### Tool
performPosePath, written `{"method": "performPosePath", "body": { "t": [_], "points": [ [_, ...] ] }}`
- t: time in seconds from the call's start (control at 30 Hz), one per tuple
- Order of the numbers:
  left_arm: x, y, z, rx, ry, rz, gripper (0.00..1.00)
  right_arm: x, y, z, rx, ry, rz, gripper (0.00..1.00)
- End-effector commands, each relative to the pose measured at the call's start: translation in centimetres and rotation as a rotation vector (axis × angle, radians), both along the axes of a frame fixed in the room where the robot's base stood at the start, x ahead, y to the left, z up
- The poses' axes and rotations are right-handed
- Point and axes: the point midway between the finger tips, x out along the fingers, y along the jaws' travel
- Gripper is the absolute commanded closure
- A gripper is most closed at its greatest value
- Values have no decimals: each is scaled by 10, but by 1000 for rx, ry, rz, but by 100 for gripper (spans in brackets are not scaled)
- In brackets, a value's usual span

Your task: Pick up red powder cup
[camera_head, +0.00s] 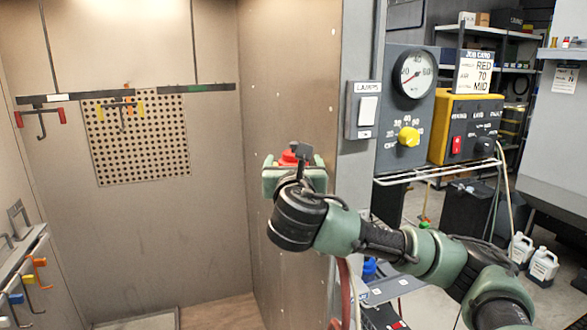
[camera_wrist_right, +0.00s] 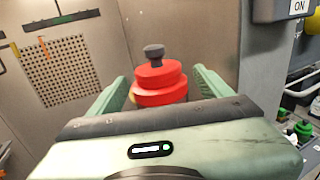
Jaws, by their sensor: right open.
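The red powder cup (camera_wrist_right: 160,82) has stacked round red tiers and a dark grey knob on top. In the right wrist view it shows between the two pale green fingers of my right gripper (camera_wrist_right: 162,88), with a gap visible on each side. In the head view, a bit of the red cup (camera_head: 289,157) shows above my right gripper (camera_head: 294,172), which hides most of it. My right gripper is open. What the cup rests on is hidden. My left gripper is not in view.
A booth side wall (camera_head: 285,80) stands close behind my right gripper. Coloured hooks (camera_head: 38,270) hang at lower left. The booth's middle is clear.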

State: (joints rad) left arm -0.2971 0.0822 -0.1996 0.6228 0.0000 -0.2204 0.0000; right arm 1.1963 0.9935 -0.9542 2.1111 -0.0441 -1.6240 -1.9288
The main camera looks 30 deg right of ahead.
Motion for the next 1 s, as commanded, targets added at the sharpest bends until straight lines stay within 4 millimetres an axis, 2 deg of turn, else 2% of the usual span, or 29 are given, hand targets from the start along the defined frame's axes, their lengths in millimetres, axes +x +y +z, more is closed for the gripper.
{"method": "performPosePath", "body": {
  "t": [0.03,0.07,0.27,0.57,0.73,0.87,1.0],
  "points": [
    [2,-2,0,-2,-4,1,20,0,0,0,0,0,0,20],
    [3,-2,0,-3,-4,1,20,0,0,0,0,0,0,26],
    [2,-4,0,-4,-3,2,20,0,0,0,0,0,0,81],
    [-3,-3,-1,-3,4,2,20,0,0,2,0,-1,-1,81],
    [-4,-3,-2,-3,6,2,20,0,0,13,1,-4,-1,81],
    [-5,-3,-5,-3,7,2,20,-1,0,35,3,-8,0,81],
    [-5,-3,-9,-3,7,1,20,-1,1,71,4,-11,0,81]
  ]
}}
